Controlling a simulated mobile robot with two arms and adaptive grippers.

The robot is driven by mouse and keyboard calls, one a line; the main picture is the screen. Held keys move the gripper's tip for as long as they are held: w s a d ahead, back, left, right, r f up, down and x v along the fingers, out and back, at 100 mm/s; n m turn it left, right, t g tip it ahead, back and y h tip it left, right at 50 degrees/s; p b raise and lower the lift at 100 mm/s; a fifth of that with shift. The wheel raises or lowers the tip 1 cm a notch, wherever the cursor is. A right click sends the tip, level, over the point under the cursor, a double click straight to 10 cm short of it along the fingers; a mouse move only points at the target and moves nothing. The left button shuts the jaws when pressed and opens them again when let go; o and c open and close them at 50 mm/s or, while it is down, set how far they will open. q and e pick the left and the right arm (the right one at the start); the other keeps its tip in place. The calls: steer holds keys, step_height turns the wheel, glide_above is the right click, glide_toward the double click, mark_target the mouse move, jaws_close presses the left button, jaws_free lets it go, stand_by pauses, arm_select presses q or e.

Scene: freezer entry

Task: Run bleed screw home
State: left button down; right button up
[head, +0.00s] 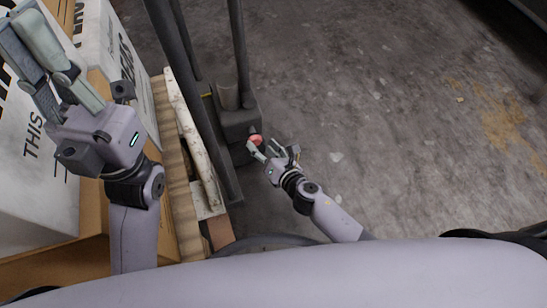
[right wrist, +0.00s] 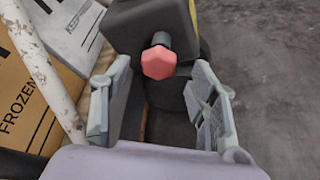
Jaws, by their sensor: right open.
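The bleed screw, a red hexagonal knob on a dark stem (right wrist: 158,63), sticks out of a dark block on the pallet-truck-like equipment. It also shows small in the head view (head: 256,139). My right gripper (head: 262,147) is open in front of it. In the right wrist view its two fingers (right wrist: 161,85) stand apart on either side of the red head, with clear gaps and no contact visible. My left gripper (head: 40,45) is raised at the upper left, in front of the boxes.
The dark block (head: 240,122) sits at the foot of dark upright posts (head: 240,45). Stacked cartons (head: 40,180) on a wooden pallet (head: 180,150) fill the left side. The concrete floor (head: 430,130) to the right is clear.

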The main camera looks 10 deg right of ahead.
steer(key=v, duration=0.7)
steer(key=shift+s, duration=0.2)
steer(key=shift+r, duration=0.1)
